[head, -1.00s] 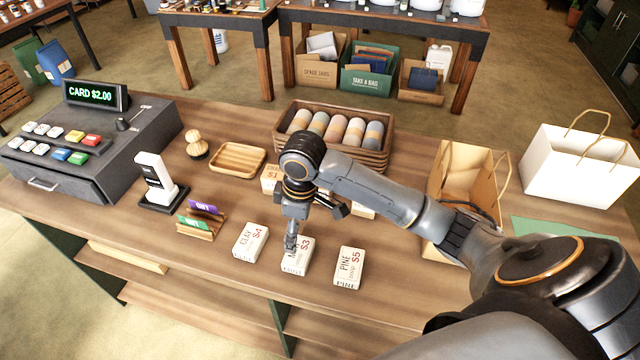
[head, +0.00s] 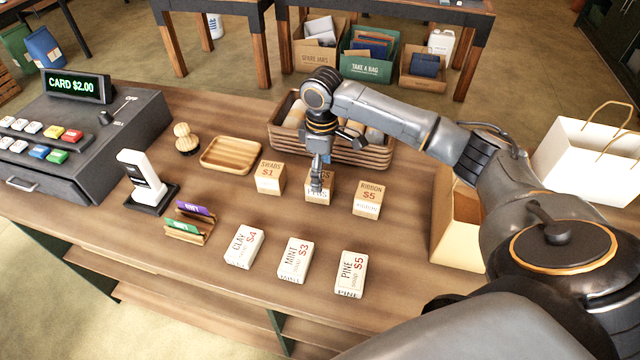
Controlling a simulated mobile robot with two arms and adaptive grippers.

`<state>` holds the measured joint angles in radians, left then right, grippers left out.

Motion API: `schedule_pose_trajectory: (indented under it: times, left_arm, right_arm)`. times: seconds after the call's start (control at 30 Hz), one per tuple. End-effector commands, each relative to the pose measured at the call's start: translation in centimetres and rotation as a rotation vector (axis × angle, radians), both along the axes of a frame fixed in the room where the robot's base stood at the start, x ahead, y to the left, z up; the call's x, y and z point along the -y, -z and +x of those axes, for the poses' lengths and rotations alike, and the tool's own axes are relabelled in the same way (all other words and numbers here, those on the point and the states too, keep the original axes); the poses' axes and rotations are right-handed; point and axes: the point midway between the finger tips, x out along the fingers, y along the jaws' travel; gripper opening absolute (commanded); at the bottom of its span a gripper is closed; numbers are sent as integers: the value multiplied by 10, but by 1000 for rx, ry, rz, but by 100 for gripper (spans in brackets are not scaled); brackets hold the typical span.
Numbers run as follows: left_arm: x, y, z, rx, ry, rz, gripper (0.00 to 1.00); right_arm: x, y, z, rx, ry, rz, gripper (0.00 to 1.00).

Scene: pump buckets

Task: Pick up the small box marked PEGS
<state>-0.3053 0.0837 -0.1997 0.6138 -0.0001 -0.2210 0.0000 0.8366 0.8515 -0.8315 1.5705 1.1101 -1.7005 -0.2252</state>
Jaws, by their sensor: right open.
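Three small tan boxes stand in a row on the wooden counter. The middle one (head: 320,196), whose lettering is partly covered, is between the SWABS box (head: 270,178) and the RIBBON box (head: 368,199). My right gripper (head: 316,188) is directly over the middle box, pointing down, its fingertips at the box's top and front. The gripper is open; whether it touches the box I cannot tell. The gripper hides part of the box's label. My left gripper is not in view.
White soap boxes CLAY (head: 244,247), MINT (head: 295,261) and PINE (head: 350,274) stand in front. A wooden crate (head: 385,158) is behind, a wooden tray (head: 231,155) at left. A paper bag (head: 456,232) stands to the right.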

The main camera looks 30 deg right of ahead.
Motion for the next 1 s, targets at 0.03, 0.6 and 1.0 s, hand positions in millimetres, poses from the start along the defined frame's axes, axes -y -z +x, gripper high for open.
schedule_pose_trajectory:
  times: [0.03, 0.6, 1.0]
  left_arm:
    - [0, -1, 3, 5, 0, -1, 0]
    - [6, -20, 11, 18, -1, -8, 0]
    - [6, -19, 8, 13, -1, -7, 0]
  right_arm:
    - [0, 2, 0, 0, -1, 0, 79]
    - [-3, 56, 3, 2, -1, 1, 79]
    - [-3, 55, 3, 2, -1, -1, 22]
